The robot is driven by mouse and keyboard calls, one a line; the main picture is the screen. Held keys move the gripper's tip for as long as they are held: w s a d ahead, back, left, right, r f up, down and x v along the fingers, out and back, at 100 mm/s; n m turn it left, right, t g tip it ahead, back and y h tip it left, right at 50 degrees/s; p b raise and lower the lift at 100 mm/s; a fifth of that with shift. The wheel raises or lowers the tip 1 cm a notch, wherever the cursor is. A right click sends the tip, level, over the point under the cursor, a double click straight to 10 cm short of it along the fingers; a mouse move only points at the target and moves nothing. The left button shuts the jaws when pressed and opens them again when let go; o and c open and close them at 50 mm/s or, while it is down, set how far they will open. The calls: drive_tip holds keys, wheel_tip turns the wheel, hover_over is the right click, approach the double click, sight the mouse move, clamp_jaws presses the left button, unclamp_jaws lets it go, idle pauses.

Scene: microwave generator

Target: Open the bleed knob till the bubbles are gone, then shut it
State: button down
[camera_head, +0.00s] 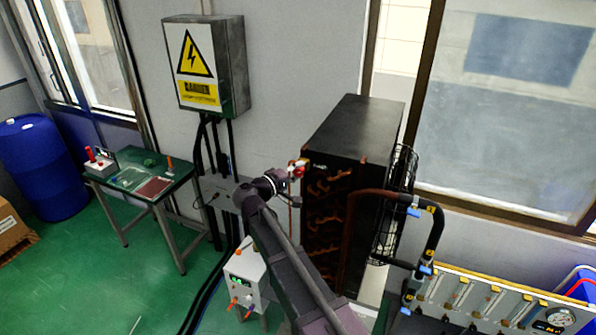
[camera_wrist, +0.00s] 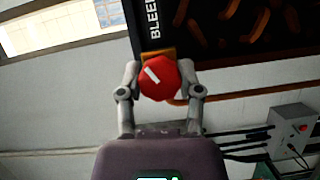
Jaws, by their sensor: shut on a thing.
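The bleed knob (camera_wrist: 160,79) is red and roughly octagonal, with a white bar mark that slants from upper left to lower right in the wrist view. It sits under the "BLEED" lettering (camera_wrist: 153,20) on a dark unit. My gripper (camera_wrist: 160,72) has one finger on each side of the knob and is shut on it. In the head view my gripper (camera_head: 294,172) reaches the red knob (camera_head: 299,168) at the upper left edge of the tall black unit (camera_head: 350,130). The knob is small and partly covered there. I cannot make out any bubbles in either view.
Copper pipes (camera_head: 325,190) run down the black unit's front. A grey electrical cabinet (camera_head: 205,65) hangs on the wall. A small white box (camera_head: 247,275) stands beside my arm. A green-topped table (camera_head: 140,180) and blue barrel (camera_head: 40,165) are at left.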

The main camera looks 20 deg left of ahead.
drive_tip(key=shift+c, duration=1.3)
unclamp_jaws()
drive_tip(key=shift+b, duration=0.3)
